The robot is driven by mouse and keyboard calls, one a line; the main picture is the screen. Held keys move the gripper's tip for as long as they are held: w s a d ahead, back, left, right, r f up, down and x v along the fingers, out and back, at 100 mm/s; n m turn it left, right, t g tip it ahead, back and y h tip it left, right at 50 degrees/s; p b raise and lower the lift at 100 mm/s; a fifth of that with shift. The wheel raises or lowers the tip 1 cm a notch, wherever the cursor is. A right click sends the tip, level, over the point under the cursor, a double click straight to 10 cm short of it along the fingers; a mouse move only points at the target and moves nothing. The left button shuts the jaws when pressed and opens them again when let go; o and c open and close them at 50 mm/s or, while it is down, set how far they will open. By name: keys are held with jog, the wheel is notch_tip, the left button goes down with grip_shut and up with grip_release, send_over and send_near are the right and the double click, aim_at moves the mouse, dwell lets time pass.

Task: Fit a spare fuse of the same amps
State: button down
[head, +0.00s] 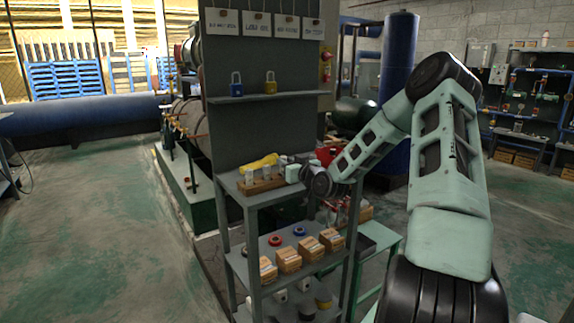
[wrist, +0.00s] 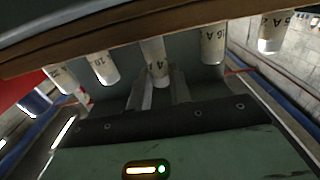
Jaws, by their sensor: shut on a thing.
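A wooden fuse block (head: 262,185) stands on the upper shelf of the grey rack, with white fuses in a row. In the wrist view the block (wrist: 120,45) crosses the top, and several white fuses show with printed ratings. The middle fuse (wrist: 155,62) reads "4 A", partly cut off. Beside it are one reading about "10" (wrist: 103,68) and one reading "16A" (wrist: 213,45); the outer labels are harder to read. My gripper (wrist: 158,92) is shut on the middle fuse, one finger on each side. It also shows at the block's right end (head: 298,174). I cannot tell whether the fuse is still seated.
A yellow object (head: 258,162) lies behind the block. A blue padlock (head: 237,84) and a yellow padlock (head: 270,83) stand on a ledge above. Cardboard boxes (head: 288,260) and tape rolls sit on the lower shelf. Open floor (head: 110,220) lies left of the rack.

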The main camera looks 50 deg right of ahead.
jog(key=shift+r+p, duration=0.3)
jog(key=shift+r, duration=0.3)
jog(key=v, duration=0.8)
dwell(0.4)
dwell(0.6)
